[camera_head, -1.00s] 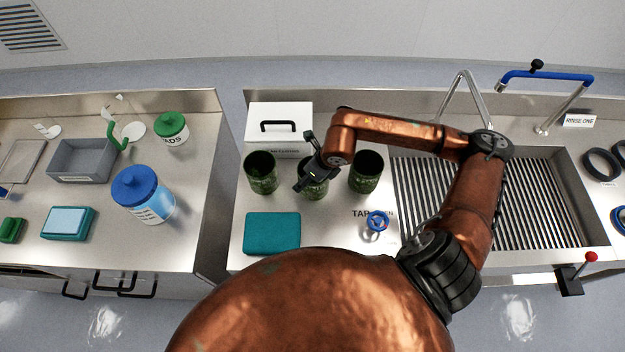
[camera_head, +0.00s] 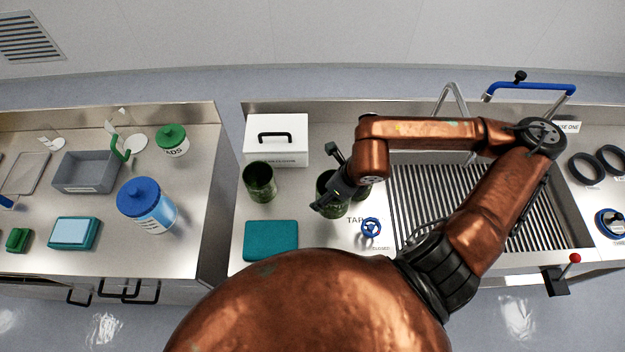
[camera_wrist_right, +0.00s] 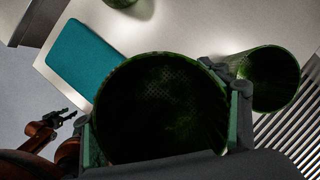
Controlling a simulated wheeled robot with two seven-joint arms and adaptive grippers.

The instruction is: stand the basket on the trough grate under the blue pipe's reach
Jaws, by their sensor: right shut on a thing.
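The basket (camera_head: 327,184) is a dark green cylinder. In the right wrist view the basket (camera_wrist_right: 165,105) shows its open mouth and a mesh-like floor. My right gripper (camera_head: 333,183) is shut on its wall, with fingers at both sides in the wrist view. It seems held above the counter, near a similar green cylinder (camera_head: 364,190) mostly hidden behind the gripper. The trough grate (camera_head: 440,205) lies to the right, partly behind my arm. The blue pipe (camera_head: 530,87) stands at the sink's back right. My left gripper (camera_wrist_right: 62,117) is small in the wrist view.
Another green cylinder (camera_head: 259,181) stands to the left, behind a teal pad (camera_head: 271,241). A white box (camera_head: 277,140) stands at the back. A red-knobbed lever (camera_head: 574,259) is at the front right.

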